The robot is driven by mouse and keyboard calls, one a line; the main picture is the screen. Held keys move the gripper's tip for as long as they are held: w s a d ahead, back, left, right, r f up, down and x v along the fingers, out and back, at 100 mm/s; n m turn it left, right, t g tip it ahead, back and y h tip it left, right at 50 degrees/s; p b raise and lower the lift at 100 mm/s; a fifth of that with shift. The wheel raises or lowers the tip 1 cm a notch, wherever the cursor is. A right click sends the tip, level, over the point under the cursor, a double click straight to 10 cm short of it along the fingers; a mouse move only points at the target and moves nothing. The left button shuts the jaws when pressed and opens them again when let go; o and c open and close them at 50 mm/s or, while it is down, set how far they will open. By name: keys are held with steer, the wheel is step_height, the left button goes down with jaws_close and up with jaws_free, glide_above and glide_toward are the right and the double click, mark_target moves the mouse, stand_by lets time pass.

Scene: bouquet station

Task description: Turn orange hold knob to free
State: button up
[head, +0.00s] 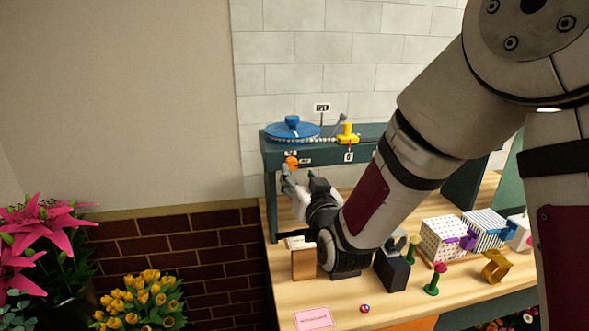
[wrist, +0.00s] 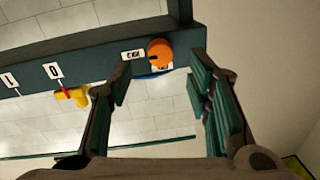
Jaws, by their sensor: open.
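The orange hold knob (head: 291,162) is on the front of the dark green frame (head: 375,140) in the head view, at the frame's left end. In the wrist view the knob (wrist: 160,51) shows a dark mark on its left side, beside a small white label (wrist: 133,55) too small to read surely. My gripper (head: 288,177) is just below and in front of the knob in the head view. In the wrist view my gripper (wrist: 163,85) is open and empty, with the knob beyond the gap between its fingers, apparently not touched.
A blue disc (head: 292,130) and a yellow part (head: 348,135) sit on top of the frame. A wooden block (head: 304,264), a dark block (head: 392,270) and patterned boxes (head: 443,238) stand on the wooden table (head: 285,296). Flowers (head: 138,300) stand at the left.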

mark_target(293, 166)
steer(key=shift+x, duration=2.5)
jaws_close()
